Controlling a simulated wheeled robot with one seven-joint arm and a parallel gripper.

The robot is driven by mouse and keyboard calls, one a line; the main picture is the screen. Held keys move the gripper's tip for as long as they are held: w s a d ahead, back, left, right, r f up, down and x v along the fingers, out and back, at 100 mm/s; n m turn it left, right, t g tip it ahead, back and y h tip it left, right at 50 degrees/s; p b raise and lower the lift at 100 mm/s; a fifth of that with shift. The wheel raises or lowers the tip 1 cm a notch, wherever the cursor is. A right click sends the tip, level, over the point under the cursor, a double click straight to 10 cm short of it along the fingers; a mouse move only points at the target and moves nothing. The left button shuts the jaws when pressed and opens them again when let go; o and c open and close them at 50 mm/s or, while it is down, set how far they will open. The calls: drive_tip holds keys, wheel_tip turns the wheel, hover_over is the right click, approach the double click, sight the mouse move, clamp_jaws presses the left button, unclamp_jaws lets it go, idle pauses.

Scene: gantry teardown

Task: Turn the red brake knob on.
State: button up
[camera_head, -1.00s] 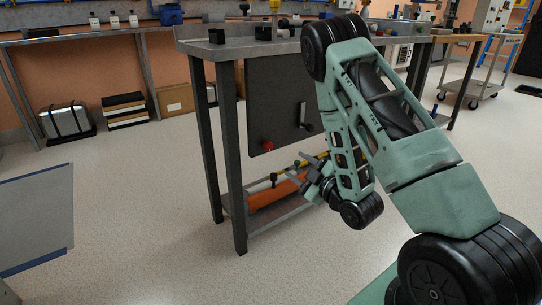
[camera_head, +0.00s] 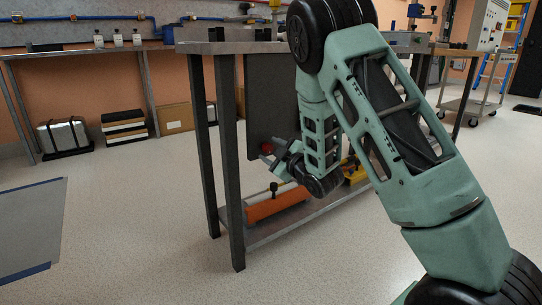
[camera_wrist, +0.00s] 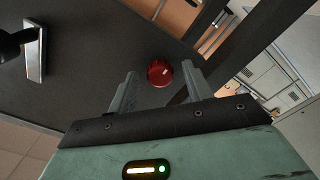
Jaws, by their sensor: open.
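The red brake knob (camera_wrist: 160,73) is a round red knob on the dark panel (camera_wrist: 85,65) under the workbench. In the wrist view it lies between the two open fingers of my gripper (camera_wrist: 158,85), nearer the right finger. I cannot tell from this view how far the fingertips are from the panel. In the head view the knob (camera_head: 266,149) shows just beyond my gripper (camera_head: 277,158), partly hidden by it. The fingers hold nothing.
A metal handle (camera_wrist: 34,52) stands out from the panel at the left in the wrist view. The workbench leg (camera_head: 230,165) is left of my gripper. Open floor lies to the left.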

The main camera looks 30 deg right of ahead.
drive_tip(key=shift+w, duration=0.35)
drive_tip(key=c, duration=1)
